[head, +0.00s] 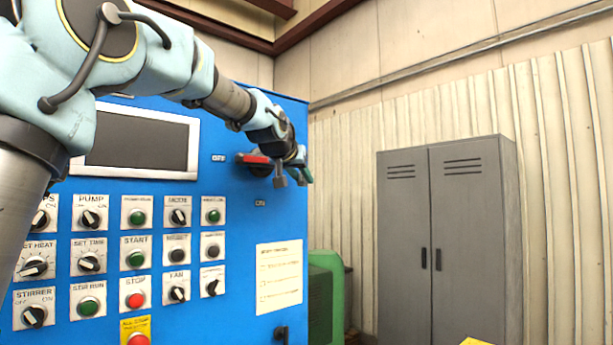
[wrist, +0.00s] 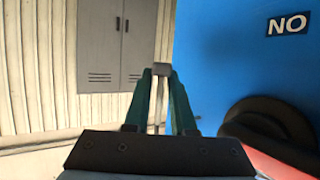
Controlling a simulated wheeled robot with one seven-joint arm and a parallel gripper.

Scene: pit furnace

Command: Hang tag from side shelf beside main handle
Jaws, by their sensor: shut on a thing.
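The main handle (head: 253,159) is red with a black hub, on the upper right of the blue panel between an OFF label above and an ON label below. Its red and black parts also show at the lower right of the wrist view (wrist: 275,148). My gripper (head: 304,174) is just right of the handle, near the panel's right edge. In the wrist view its green fingers (wrist: 162,88) are shut on a small grey piece (wrist: 162,69) at their tips. I cannot tell from its shape whether this is the tag. No side shelf is clearly identifiable.
The blue panel (head: 230,225) carries a dark screen, several knobs and buttons, and a paper notice (head: 279,277). A green machine (head: 326,290) stands beyond it. A grey locker (head: 445,240) stands by the wall. A yellow corner (head: 477,342) shows at the bottom.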

